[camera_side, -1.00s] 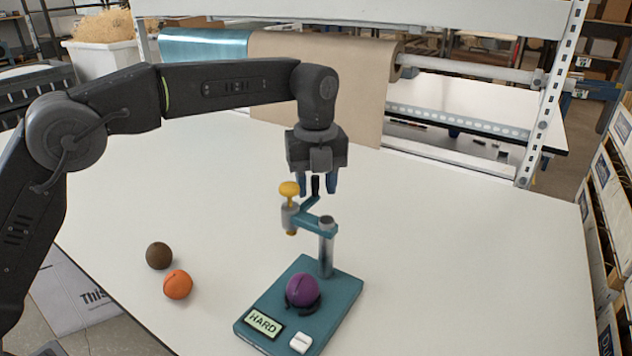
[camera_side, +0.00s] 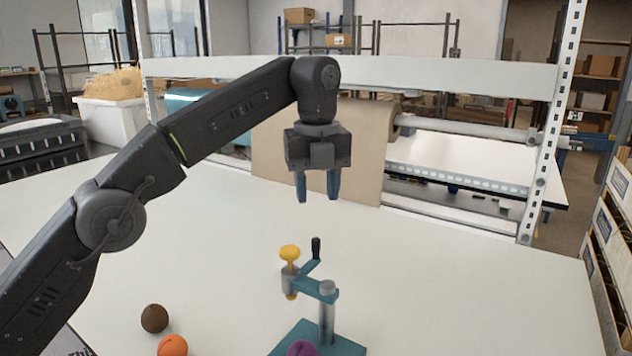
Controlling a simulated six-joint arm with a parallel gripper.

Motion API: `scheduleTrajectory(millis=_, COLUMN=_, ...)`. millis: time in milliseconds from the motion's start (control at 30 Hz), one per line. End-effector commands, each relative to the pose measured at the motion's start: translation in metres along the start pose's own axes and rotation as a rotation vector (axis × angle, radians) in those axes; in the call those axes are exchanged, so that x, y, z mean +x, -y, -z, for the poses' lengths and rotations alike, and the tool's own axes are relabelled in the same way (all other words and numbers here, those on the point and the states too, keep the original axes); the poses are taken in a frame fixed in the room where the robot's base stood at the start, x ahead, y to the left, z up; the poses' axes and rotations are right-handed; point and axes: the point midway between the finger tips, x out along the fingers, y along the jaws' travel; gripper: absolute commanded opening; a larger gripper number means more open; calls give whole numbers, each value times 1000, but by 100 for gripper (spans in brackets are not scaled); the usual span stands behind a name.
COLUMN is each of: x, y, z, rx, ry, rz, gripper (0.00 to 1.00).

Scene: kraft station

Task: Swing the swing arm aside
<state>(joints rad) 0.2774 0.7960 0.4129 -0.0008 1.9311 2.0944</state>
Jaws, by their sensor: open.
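The swing arm (camera_side: 313,287) is a teal bar on a grey post (camera_side: 327,318). It carries a yellow-knobbed plunger (camera_side: 290,256) at its left end and an upright black handle (camera_side: 316,248). The post stands on a teal base (camera_side: 345,346), cut off by the bottom edge of the picture. The top of a purple ball (camera_side: 303,349) shows on the base, below and in front of the arm. My gripper (camera_side: 317,198) points down with blue fingers apart and nothing between them. It hangs clear above the black handle.
A brown ball (camera_side: 154,318) and an orange ball (camera_side: 172,346) lie on the white table (camera_side: 450,290) at the lower left. A metal rack with a brown paper roll (camera_side: 270,160) stands behind. The table to the right is clear.

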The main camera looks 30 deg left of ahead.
Motion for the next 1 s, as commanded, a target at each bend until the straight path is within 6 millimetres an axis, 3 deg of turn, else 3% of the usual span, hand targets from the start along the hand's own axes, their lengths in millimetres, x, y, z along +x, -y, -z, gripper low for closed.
scheduleTrajectory(millis=800, x=-10, y=-2, z=1, rx=-1, ry=1, rz=2, gripper=42)
scheduleTrajectory(millis=1000, x=-26, y=-14, z=-2, rx=-132, ry=14, rz=28, gripper=42)
